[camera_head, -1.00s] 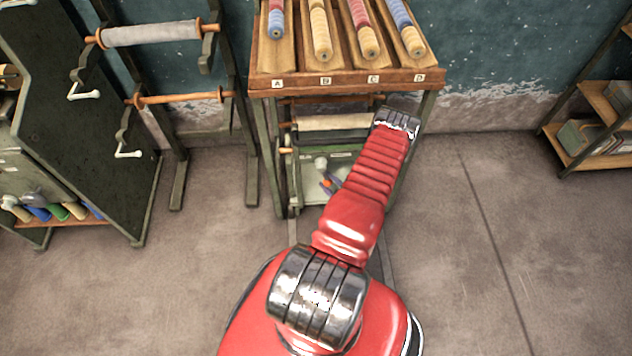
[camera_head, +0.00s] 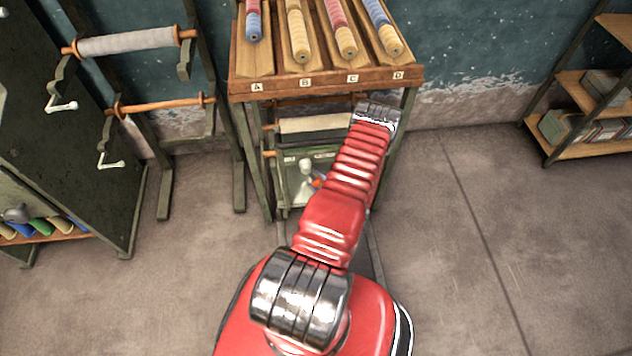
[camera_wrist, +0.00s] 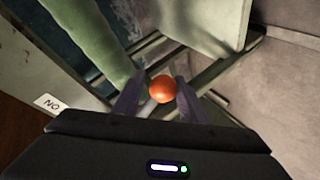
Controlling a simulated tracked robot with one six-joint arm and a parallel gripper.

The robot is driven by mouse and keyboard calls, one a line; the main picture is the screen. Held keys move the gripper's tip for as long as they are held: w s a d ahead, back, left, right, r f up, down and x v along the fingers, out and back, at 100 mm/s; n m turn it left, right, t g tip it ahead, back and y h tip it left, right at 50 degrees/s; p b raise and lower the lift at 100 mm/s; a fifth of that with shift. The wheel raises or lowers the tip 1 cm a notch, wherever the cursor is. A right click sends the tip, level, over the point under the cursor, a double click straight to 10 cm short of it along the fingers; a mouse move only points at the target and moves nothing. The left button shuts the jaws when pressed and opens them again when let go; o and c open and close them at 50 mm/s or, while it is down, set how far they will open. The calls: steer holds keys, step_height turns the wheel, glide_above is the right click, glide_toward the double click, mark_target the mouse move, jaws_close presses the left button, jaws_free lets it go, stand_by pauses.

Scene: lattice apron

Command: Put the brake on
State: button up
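An orange ball knob (camera_wrist: 162,89) on a short pale rod, likely the brake lever, shows in the wrist view. My gripper (camera_wrist: 161,78) is open, with one dark finger on each side of the knob. Thin gaps seem to remain, and contact is not clear. A white label (camera_wrist: 49,104) at the left of that view reads "ON" upside down. In the head view an orange spot (camera_head: 319,181) shows by the green panel (camera_head: 298,187) under the sloped rack. My red arm reaches over there and hides the gripper.
The rack (camera_head: 320,84) has wooden troughs labelled A to D holding coloured rolls. Roller stands with cranks (camera_head: 165,190) and a dark green cabinet (camera_head: 75,180) stand left. A shelf (camera_head: 568,95) stands right. The floor (camera_head: 470,250) at right is clear.

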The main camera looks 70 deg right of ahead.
steer(key=shift+o, duration=1.4)
steer(key=shift+a+f, duration=0.1)
steer(key=v, duration=1.4)
steer(key=shift+w, duration=0.1)
